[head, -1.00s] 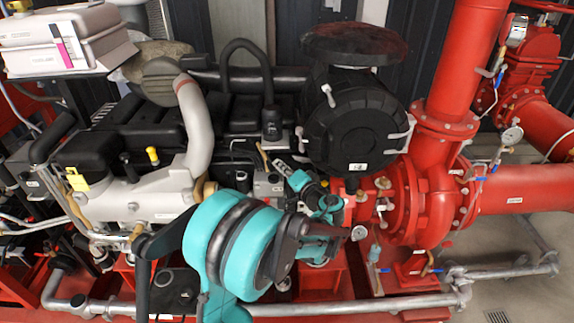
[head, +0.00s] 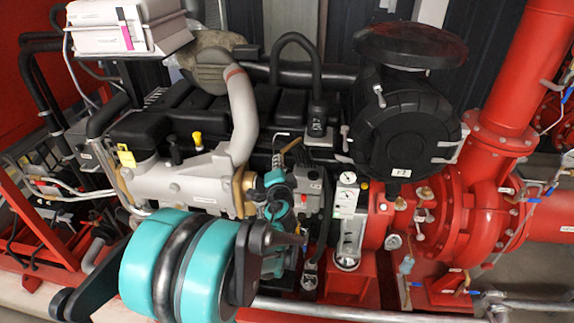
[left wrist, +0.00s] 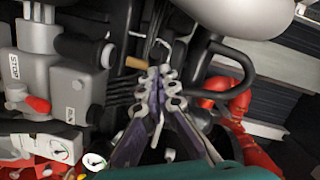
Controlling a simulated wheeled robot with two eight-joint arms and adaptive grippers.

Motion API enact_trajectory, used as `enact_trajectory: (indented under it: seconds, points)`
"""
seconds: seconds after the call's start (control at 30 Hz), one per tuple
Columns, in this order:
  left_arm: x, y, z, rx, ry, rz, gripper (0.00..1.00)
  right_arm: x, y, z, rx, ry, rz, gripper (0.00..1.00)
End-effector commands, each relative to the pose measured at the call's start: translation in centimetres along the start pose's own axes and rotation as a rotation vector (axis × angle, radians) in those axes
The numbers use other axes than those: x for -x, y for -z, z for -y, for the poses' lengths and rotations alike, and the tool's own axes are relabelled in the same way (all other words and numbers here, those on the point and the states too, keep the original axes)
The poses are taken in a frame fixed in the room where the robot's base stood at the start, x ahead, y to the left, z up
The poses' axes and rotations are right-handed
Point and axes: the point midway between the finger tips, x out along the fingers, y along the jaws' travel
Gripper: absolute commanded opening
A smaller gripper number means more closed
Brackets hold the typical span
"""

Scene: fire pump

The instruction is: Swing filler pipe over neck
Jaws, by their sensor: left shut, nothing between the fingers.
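A thin grey hooked pipe (left wrist: 162,44), which looks like the filler pipe, rises just beyond my left gripper (left wrist: 160,88) in the left wrist view. A tan handle (left wrist: 137,63) sits beside it. My left gripper is shut and empty, with its fingertips close below the pipe; I cannot tell whether they touch. In the head view the hooked pipe (head: 283,136) shows small above the left gripper (head: 291,149), at the engine's front side. I cannot clearly pick out the neck. My right gripper is out of view.
The grey box marked STOP (left wrist: 20,75) stands left of the gripper in the wrist view. In the head view, the black engine (head: 210,120), black air filter housing (head: 405,135), gauge panel (head: 346,215) and red pump (head: 455,215) crowd around.

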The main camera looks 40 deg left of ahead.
Motion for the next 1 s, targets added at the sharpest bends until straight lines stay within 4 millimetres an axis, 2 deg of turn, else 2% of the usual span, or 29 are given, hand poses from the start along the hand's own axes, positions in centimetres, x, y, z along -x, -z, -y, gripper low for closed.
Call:
enact_trajectory:
  seconds: [0.33,1.0]
  points:
    - [-0.8,-1.3,0.7,0.000,0.003,0.012,0.00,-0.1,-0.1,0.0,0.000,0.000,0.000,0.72]
    - [-0.5,-1.5,1.0,-0.002,0.004,0.013,0.00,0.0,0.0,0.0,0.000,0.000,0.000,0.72]
